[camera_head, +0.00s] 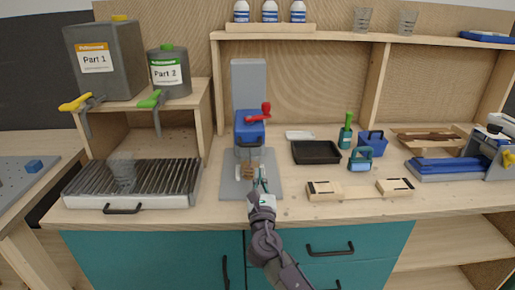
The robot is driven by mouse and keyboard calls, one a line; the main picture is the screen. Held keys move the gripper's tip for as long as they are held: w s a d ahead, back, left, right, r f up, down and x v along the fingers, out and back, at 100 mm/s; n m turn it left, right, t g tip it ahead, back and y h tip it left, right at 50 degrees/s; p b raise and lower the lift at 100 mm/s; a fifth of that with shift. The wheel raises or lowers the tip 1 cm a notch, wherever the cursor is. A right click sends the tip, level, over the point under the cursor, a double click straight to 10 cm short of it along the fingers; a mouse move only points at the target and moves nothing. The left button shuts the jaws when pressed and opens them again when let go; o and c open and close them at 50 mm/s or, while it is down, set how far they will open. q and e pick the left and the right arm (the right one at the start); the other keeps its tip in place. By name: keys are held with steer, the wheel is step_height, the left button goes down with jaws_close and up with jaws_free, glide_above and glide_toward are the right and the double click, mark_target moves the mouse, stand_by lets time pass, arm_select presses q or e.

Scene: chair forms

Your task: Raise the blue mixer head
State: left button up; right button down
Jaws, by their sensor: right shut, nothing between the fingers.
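The blue mixer head (249,128) is on a grey stand (249,80) near the middle of the bench, with a red lever (259,114) on its top right. A grey base plate (236,188) lies under it. Below the head is a small brown and white part, partly hidden by my gripper. My right gripper (259,177) is shut and empty, in front of and below the mixer head, over the base plate. Whether it touches anything is unclear. My left gripper is out of view.
A grated tray (130,183) stands left, below a shelf with the Part 1 container (105,60) and Part 2 container (168,74). Right are a black tray (316,152), a teal clamp-like tool (361,158), a blue container (372,143) and a wooden form (360,189).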

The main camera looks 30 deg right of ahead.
mark_target(258, 129)
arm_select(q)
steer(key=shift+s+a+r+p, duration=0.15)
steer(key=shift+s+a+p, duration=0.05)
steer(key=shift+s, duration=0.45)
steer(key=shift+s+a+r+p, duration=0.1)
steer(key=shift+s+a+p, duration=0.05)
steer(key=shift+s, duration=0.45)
arm_select(e)
steer(key=x, duration=0.9)
steer(key=shift+w+d+r, duration=0.1)
steer(key=shift+w+r, duration=0.1)
steer(key=shift+w, duration=0.05)
steer(key=shift+r, duration=0.1)
step_height(258, 129, up, 14)
steer(key=p, duration=1.3)
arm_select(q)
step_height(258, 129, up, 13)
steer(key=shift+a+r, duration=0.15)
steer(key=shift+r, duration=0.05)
arm_select(e)
steer(key=shift+d, duration=0.1)
